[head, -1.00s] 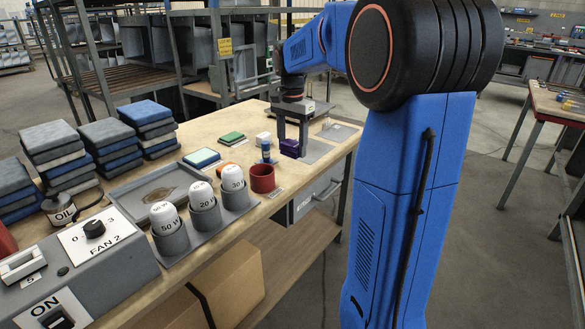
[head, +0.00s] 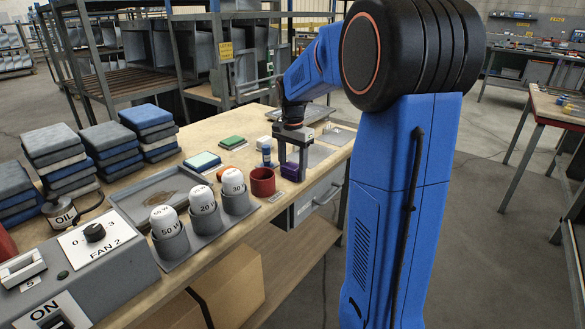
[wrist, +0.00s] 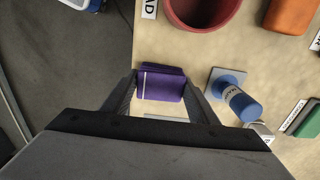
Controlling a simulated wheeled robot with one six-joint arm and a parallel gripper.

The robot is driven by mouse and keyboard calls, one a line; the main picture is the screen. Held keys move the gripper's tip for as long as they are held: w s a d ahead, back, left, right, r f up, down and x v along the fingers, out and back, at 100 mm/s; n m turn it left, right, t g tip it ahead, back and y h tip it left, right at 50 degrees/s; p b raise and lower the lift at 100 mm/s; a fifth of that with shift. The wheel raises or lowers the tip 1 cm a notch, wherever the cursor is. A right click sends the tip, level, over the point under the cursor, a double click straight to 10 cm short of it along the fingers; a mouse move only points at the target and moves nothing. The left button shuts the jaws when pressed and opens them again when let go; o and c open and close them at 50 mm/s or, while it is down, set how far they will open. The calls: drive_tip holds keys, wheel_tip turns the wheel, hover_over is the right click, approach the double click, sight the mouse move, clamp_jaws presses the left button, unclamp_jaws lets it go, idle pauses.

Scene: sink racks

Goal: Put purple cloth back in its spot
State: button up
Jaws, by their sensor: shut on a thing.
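The purple cloth (head: 291,171) is a small folded block with a pale stripe on one side. My gripper (head: 292,168) points down and is shut on it near the bench's front edge, to the right of the red cup (head: 262,181).
A small label (head: 277,196) lies in front of the red cup. An orange item (head: 225,173) and a green block (head: 232,142) lie farther left. A grey plate (head: 316,156) lies bare behind the gripper.

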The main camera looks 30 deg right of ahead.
sight(292, 166)
drive_tip(key=o, duration=1)
wheel_tip(292, 166, up, 12)
drive_tip(key=s+a+n+t, duration=0.1)
drive_tip(key=s+a+n, duration=0.2)
drive_tip(key=s+a, duration=0.3)
drive_tip(key=s+a+f+n+t, duration=0.1)
drive_tip(key=s+a+f+n, duration=0.2)
drive_tip(key=s, duration=0.5)
drive_tip(key=s+a+f+n+t, duration=0.1)
drive_tip(key=s+a+f+n, duration=0.2)
drive_tip(key=s, duration=0.5)
drive_tip(key=s+a+f+n+t, duration=0.1)
drive_tip(key=s+a+f+n, duration=0.2)
drive_tip(key=s+f+n, duration=0.2)
drive_tip(key=shift+s+a+f+t, duration=0.2)
drive_tip(key=shift+s, duration=0.6)
drive_tip(key=shift+s+a+f+t, duration=0.15)
drive_tip(key=shift+s+a+t, duration=0.05)
drive_tip(key=shift+s, duration=0.6)
